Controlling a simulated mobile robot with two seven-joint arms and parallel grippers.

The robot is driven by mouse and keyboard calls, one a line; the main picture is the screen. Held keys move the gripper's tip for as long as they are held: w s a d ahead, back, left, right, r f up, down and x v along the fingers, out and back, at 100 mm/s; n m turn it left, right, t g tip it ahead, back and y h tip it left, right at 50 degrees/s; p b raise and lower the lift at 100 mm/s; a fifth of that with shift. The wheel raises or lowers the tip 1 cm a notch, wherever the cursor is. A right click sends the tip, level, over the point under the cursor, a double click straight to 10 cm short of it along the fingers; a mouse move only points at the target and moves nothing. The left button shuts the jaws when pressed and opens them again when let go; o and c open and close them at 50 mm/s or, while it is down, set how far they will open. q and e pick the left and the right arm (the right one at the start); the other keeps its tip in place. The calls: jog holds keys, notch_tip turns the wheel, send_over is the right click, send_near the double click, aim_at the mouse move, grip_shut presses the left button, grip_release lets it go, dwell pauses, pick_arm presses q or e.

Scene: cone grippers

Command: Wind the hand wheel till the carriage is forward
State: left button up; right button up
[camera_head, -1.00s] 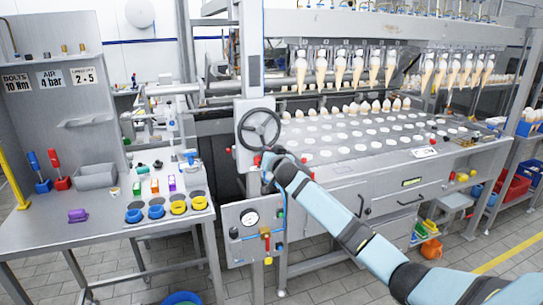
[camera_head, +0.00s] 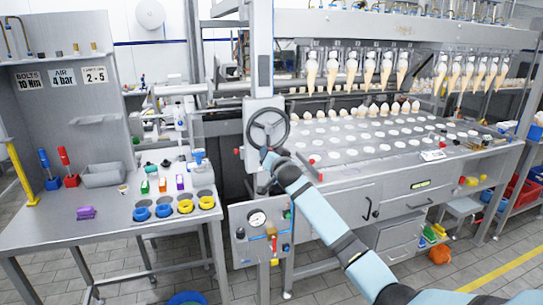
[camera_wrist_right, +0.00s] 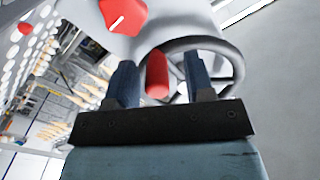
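The dark hand wheel (camera_head: 268,128) is mounted on a pale upright at the left end of the cone machine. My right gripper (camera_head: 268,158) is at the wheel's lower rim. In the right wrist view, a red handle (camera_wrist_right: 157,75) stands between the gripper's two fingers (camera_wrist_right: 160,82), with gaps showing on both sides, in front of the wheel's rim (camera_wrist_right: 236,65). The fingers are apart, and grip on the handle does not show. A row of cones (camera_head: 352,70) hangs tip down under the machine's overhead beam; which part is the carriage is unclear. My left gripper is out of view.
A workbench (camera_head: 60,240) with colored cups, a grey bin (camera_head: 103,175) and screwdrivers stands at left. A perforated plate (camera_head: 375,140) spreads right of the wheel. A gauge panel (camera_head: 258,230) sits below it. Red knobs show near the wheel.

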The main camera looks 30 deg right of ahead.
jog(key=shift+d, duration=0.1)
jog(key=v, duration=1.4)
jog(key=shift+b, duration=0.4)
jog(key=shift+w, duration=0.15)
jog(key=s+a+f+n+g+y+p, duration=0.2)
jog(key=s+a+f+n+p, duration=0.1)
jog(key=s+a+f, duration=0.5)
jog(key=s+a+f+n+g+y+p, duration=0.1)
jog(key=s+a+f+n+y+p, duration=0.25)
jog(key=f, duration=0.55)
jog(key=s+a+f+n+g+p, duration=0.1)
jog(key=s+a, duration=0.3)
jog(key=s, duration=0.4)
jog(key=s+a+f+n+g+y+p, duration=0.1)
jog(key=s+a+f, duration=0.3)
jog(key=s, duration=0.4)
jog(key=s+a+f+n+g+p, duration=0.1)
jog(key=s+a+f+n+p, duration=0.1)
jog(key=s+a, duration=0.3)
jog(key=s+f+p, duration=0.1)
jog(key=s, duration=0.2)
jog(key=shift+a+n+g+y, duration=0.2)
jog(key=shift+n+g+y, duration=0.1)
jog(key=shift+n+y, duration=0.05)
